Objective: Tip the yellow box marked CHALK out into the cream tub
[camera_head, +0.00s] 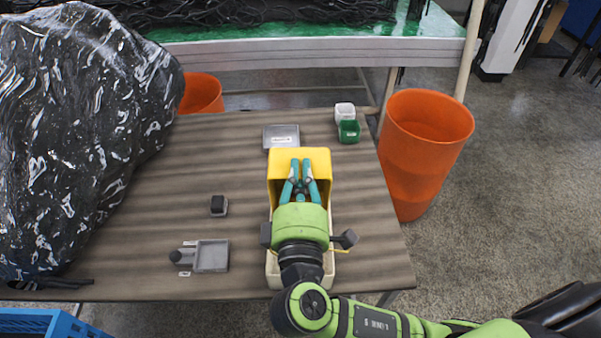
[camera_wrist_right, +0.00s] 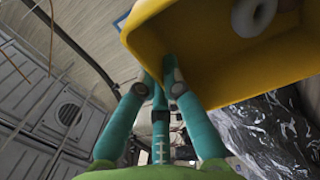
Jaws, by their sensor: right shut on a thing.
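The yellow box (camera_head: 318,156) is at the right part of the table in the head view, and its mark does not show. My right gripper (camera_head: 301,166) reaches over it with teal fingers shut on its wall. In the right wrist view the yellow box (camera_wrist_right: 222,66) is tilted, with its inside towards the camera and a white ring-shaped thing (camera_wrist_right: 254,14) in it. The cream tub (camera_head: 272,272) is below my right gripper and mostly hidden by it and the box. Whether the box touches the tub, and what the tub holds, I cannot tell. My left gripper is out of view.
A grey tray (camera_head: 281,130), a white cup (camera_head: 345,111) and a green cup (camera_head: 349,132) stand behind the box. A dark block (camera_head: 218,204) and a grey holder (camera_head: 211,257) lie left. A shiny black bag (camera_head: 75,130) covers the left side. An orange bin (camera_head: 425,145) stands right.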

